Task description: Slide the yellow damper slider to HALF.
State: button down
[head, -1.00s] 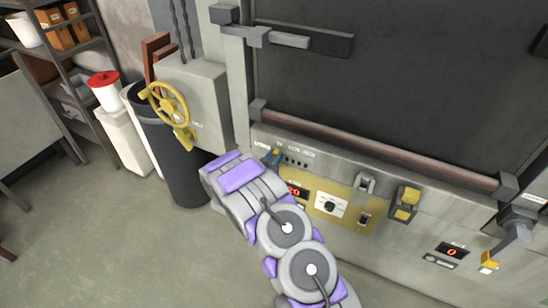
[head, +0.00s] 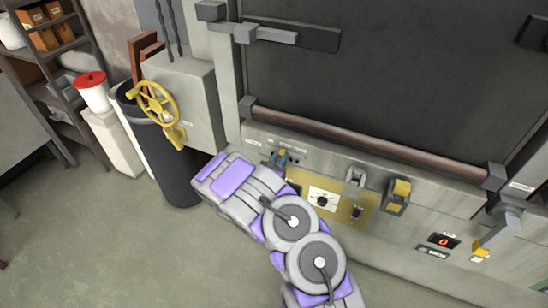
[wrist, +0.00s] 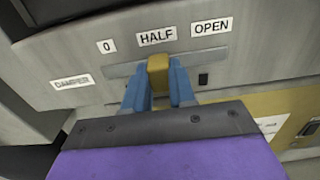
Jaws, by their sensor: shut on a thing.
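The yellow damper slider knob (wrist: 158,72) sits in a horizontal slot (wrist: 215,57) on the grey panel, directly below the HALF label (wrist: 157,37). The 0 label (wrist: 106,46) is to its left and the OPEN label (wrist: 211,26) to its right. The DAMPER label (wrist: 73,82) is left of the slot. My gripper (wrist: 158,88) has its two blue fingers closed on the knob's sides. In the head view my gripper (head: 281,157) is at the panel's upper left, and the knob is too small there to make out.
Right of my gripper are a yellow plate with a dial (head: 322,199), a grey switch (head: 355,177) and a yellow-and-grey switch (head: 398,192). A pink-brown bar (head: 370,147) runs above the panel. A yellow handwheel (head: 157,104) and a dark bin (head: 178,180) stand left.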

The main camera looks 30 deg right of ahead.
jog(key=shift+d, duration=0.1)
jog(key=c, duration=0.9)
grip_release()
jog(key=shift+s, duration=0.1)
jog(key=shift+p+v, duration=1.55)
jog(key=shift+v, duration=7.1)
jog(key=shift+f, duration=0.15)
